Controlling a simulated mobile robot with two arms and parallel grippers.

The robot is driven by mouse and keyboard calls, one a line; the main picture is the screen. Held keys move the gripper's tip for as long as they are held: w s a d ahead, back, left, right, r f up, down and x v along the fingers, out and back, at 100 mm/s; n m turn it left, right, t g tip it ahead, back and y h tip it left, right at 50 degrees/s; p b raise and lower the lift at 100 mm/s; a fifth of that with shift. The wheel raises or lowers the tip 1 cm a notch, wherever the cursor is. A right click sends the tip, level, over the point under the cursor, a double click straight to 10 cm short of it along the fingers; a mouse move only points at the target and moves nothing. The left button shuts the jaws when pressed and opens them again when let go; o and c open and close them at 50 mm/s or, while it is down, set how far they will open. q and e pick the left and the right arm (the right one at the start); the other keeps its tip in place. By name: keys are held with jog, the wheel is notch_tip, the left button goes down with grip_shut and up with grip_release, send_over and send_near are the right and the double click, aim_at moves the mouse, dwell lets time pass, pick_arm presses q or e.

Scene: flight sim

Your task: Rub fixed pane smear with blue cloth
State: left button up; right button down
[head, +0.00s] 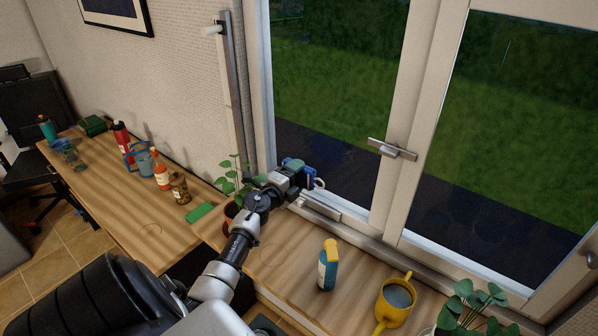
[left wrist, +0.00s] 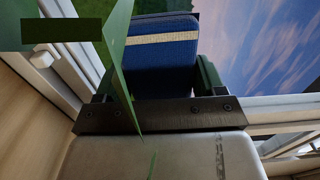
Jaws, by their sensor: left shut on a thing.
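My left gripper (head: 305,176) is shut on the blue cloth (head: 309,183), low at the left pane (head: 335,80) of the window, close to its lower left corner. In the left wrist view the cloth (left wrist: 165,65) is a blue pad with a cream stripe, held between dark fingers. I cannot tell whether it touches the glass. No smear shows clearly on the left pane. A faint thin light mark (head: 507,52) shows high on the right pane (head: 520,120). My right gripper is not in view.
A potted plant (head: 229,178) stands beside my left wrist; leaves (left wrist: 118,45) cross the left wrist view. A window handle (head: 392,149) sticks out. Several bottles stand on the left.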

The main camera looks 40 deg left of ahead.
pick_arm(q)
jog(key=shift+s, duration=0.1)
jog(key=s, duration=0.1)
jog(key=s+p, duration=0.1)
jog(key=s, duration=0.1)
jog(key=shift+d, duration=0.2)
jog(key=shift+w, duration=0.15)
